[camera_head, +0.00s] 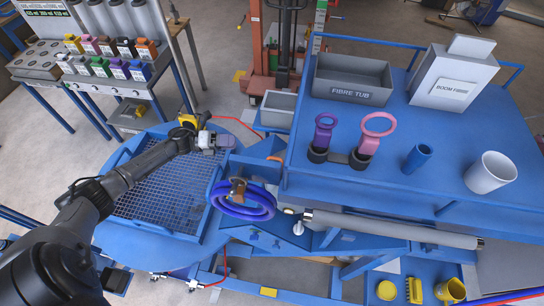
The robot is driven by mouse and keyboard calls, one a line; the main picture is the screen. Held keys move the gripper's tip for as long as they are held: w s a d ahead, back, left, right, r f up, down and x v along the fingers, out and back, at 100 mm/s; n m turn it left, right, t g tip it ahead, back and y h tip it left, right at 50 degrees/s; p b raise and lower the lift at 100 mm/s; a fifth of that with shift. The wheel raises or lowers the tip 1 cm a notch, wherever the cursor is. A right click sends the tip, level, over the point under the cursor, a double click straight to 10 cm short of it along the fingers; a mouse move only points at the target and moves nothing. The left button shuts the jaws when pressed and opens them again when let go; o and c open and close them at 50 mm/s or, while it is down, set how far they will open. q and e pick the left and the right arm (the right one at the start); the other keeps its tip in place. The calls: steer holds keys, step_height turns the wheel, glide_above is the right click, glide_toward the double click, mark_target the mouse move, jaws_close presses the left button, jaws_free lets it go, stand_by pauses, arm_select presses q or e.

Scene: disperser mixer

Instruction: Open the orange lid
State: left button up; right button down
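My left arm reaches in from the left over the blue round machine. Its grey gripper (222,142) hangs above the back right of the mesh grid, apart from any container; its fingers are too small to tell open from shut. A small container with an orange top (146,43) stands at the right end of the upper row on the back left rack; whether its top is a separate lid is not clear. A curved orange piece (276,160) sits at the edge of the blue table, right of the gripper. My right gripper is not in view.
The blue mesh grid (165,195) lies under my arm. A coiled blue hose (243,208) is in front of the gripper. Several coloured containers fill the rack.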

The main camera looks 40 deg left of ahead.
arm_select(q)
steer(key=shift+w+d+r+m+g+h+p, duration=0.15)
steer(key=shift+w+d+m+g+h+p, duration=0.6)
steer(key=shift+d, duration=1.65)
steer(key=shift+w+d+r+m+g+h+p, duration=0.25)
steer(key=shift+w+d+m+p, duration=0.5)
steer(key=shift+d, duration=1.65)
steer(key=shift+w+d+r+m+g+h+p, duration=0.1)
steer(key=shift+w+d+m+g+h+p, duration=0.65)
steer(key=shift+d, duration=1.65)
steer(key=shift+s+t+p, duration=0.25)
steer(key=shift+s+p, duration=0.1)
steer(key=shift+s, duration=0.05)
steer(key=shift+c, duration=0.4)
steer(key=shift+y, duration=0.25)
jaws_close()
